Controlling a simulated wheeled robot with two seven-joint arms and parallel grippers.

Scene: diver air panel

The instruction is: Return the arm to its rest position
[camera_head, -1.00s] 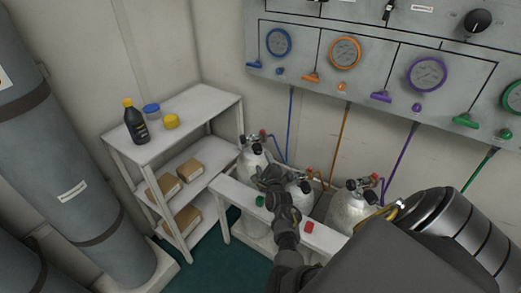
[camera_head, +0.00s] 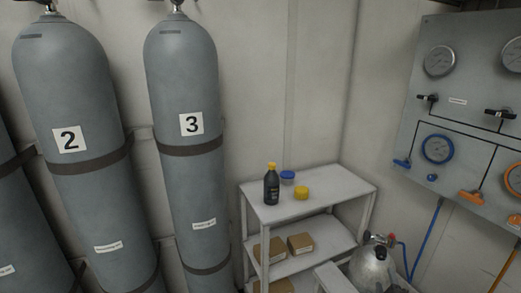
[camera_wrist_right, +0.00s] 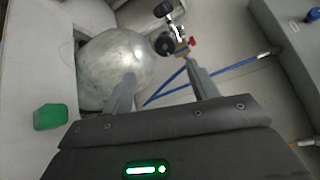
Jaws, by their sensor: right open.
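My right gripper (camera_wrist_right: 160,80) is open in the right wrist view, its two fingers apart with nothing held between them. Whether a finger touches the cylinder, I cannot tell. The same kind of cylinder (camera_head: 372,268) shows at the lower right of the head view, cut off by the frame's bottom edge. My left gripper is not in view.
A white shelf (camera_head: 335,192) holds a black bottle (camera_head: 271,188), blue-lidded and yellow-lidded jars, and cardboard boxes below. Large grey cylinders 2 (camera_head: 75,190) and 3 (camera_head: 190,85) stand left. The gauge panel (camera_head: 455,100) is at right. A green block (camera_wrist_right: 50,117) sits by the rack.

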